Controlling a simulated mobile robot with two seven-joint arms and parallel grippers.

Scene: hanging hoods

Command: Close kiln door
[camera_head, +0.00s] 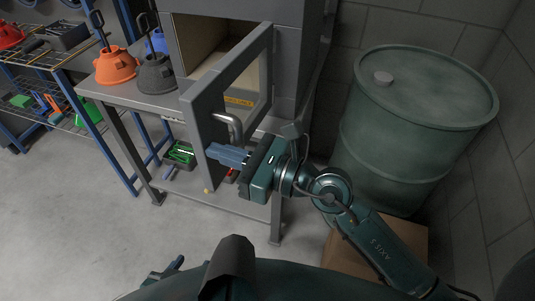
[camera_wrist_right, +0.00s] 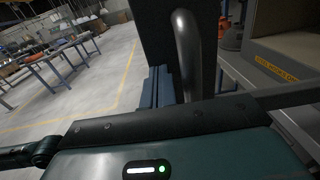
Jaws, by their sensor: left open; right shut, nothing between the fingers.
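The grey kiln (camera_head: 290,65) stands on a metal bench with its door (camera_head: 203,125) swung open toward me. The door's bent metal handle (camera_head: 236,128) is on the near side; it also shows upright in the right wrist view (camera_wrist_right: 187,50). My right gripper (camera_head: 222,155) is shut and empty, its blue fingers beside the door, just below the handle. In the wrist view the fingers (camera_wrist_right: 158,88) lie close to the handle; I cannot tell whether they touch. My left gripper (camera_head: 165,271) is low at the bottom edge, partly cut off by my own body, open and away from the door.
A green drum (camera_head: 415,125) stands right of the kiln, with a cardboard box (camera_head: 400,245) in front of it. Orange (camera_head: 115,66) and dark (camera_head: 157,74) hanging hoods sit on the bench left of the door. A wire shelf rack (camera_head: 50,60) is at far left. The left floor is clear.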

